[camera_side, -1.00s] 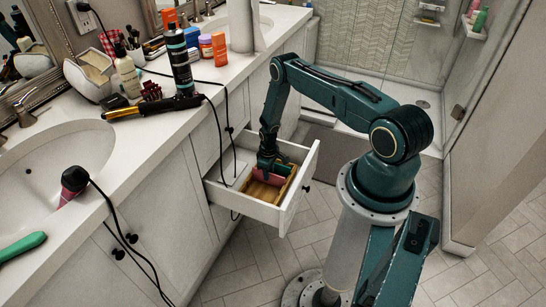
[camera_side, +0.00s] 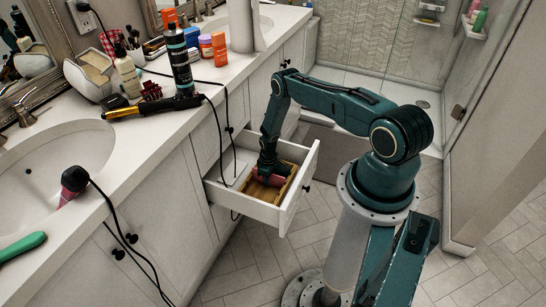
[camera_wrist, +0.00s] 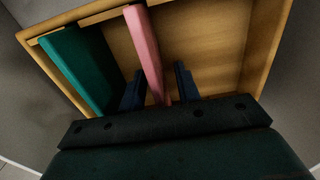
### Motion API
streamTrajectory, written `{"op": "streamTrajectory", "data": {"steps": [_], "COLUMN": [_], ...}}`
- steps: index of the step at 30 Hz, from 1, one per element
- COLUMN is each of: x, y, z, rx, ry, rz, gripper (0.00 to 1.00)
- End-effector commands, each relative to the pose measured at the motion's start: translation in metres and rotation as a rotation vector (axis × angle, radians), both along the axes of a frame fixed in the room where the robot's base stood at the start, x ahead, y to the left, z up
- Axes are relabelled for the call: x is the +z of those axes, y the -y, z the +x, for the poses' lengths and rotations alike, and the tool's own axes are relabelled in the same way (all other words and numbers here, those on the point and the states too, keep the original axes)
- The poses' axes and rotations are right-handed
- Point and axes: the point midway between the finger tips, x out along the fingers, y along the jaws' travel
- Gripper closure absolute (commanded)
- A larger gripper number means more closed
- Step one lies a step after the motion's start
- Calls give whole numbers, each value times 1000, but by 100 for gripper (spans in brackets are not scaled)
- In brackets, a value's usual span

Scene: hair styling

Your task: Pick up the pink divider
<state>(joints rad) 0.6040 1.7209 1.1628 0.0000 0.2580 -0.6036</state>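The pink divider (camera_wrist: 146,50) is a thin upright strip standing inside a wooden tray (camera_wrist: 262,50) in the wrist view. My gripper (camera_wrist: 158,88) is open, with one dark finger on each side of the divider and a visible gap to each finger. A green divider (camera_wrist: 80,70) stands to the left of the left finger. In the side view my gripper (camera_side: 268,172) reaches down into the wooden tray (camera_side: 282,192) in the open drawer. A bit of the pink divider (camera_side: 270,180) shows beside it there; the rest is hidden by the gripper.
The white drawer (camera_side: 256,212) is pulled out from the counter, and its walls surround the tray. Black cords (camera_side: 225,150) hang down the cabinet front near the drawer. Bottles and a curling iron (camera_side: 152,107) sit on the counter above.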

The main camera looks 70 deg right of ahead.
Motion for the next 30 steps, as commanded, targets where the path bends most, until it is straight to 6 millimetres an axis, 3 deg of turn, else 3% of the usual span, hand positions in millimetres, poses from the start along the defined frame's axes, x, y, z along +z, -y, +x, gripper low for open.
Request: {"op": "streamTrajectory", "data": {"steps": [1, 6, 20, 30], "x": [0, 0, 2, 24], "y": [0, 0, 0, 1], "z": [0, 0, 0, 1], "rx": [0, 0, 0, 0], "ry": [0, 0, 1, 1], "rz": [0, 0, -1, -1], "gripper": [71, 100, 100, 100]}}
